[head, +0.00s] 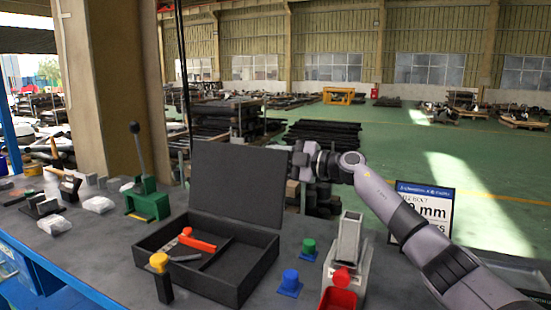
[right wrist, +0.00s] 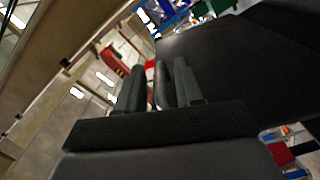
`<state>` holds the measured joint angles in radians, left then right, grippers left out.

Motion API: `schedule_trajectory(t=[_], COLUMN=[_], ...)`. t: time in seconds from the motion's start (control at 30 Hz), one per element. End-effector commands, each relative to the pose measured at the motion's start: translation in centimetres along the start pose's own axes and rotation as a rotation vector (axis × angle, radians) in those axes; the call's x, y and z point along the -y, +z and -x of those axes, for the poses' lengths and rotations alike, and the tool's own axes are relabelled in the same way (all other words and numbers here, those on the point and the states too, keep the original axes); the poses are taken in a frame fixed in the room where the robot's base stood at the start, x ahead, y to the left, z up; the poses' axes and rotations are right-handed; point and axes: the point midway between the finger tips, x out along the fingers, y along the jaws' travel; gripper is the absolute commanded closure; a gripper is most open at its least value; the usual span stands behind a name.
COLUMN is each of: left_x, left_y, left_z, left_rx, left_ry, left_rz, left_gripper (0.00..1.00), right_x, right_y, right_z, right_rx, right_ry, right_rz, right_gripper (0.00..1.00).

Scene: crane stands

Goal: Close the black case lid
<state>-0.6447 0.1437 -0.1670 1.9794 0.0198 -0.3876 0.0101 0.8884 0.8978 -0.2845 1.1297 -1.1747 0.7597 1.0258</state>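The black case (head: 205,285) stands open on the dark workbench. Its black lid (head: 238,185) is raised, leaning slightly back. In the case lie an orange-and-grey tool (head: 197,242) and a dark divider. My right gripper (head: 296,160) is at the lid's upper right edge, its fingertips partly hidden by the lid. In the right wrist view the dark fingers (right wrist: 158,88) are close together beside the lid's dark face (right wrist: 225,50). I cannot tell whether they touch it or whether they are fully shut. My left gripper is out of view.
A yellow-topped black tool (head: 161,280) stands by the case's front left corner. Green (head: 309,247) and blue (head: 290,281) pieces, a grey metal stand (head: 348,250) and a red bin (head: 338,299) are right of it. A green lever device (head: 148,200) stands to the left.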

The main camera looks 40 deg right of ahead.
Motion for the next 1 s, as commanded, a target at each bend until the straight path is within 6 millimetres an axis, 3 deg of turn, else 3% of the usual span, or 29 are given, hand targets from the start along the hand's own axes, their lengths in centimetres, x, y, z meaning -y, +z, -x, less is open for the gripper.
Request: schedule_trajectory(t=[0.1, 0.2, 0.23, 0.63, 1.0], left_x=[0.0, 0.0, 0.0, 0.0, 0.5], left_y=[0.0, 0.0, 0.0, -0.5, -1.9], left_z=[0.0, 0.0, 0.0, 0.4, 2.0], left_rx=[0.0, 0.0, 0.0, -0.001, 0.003], left_ry=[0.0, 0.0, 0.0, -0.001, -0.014], left_rz=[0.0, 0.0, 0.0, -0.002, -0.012], left_gripper=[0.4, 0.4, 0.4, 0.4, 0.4], right_x=[0.0, 0.0, 0.0, -0.4, -0.1], right_y=[0.0, 0.0, 0.0, -0.8, -5.2], right_z=[0.0, 0.0, 0.0, 0.1, 0.1], right_rx=[0.0, 0.0, 0.0, 0.002, 0.0], right_ry=[0.0, 0.0, 0.001, 0.003, 0.002], right_rz=[0.0, 0.0, 0.0, 0.044, 0.287], right_gripper=[0.64, 0.97, 1.0, 1.0, 1.0])
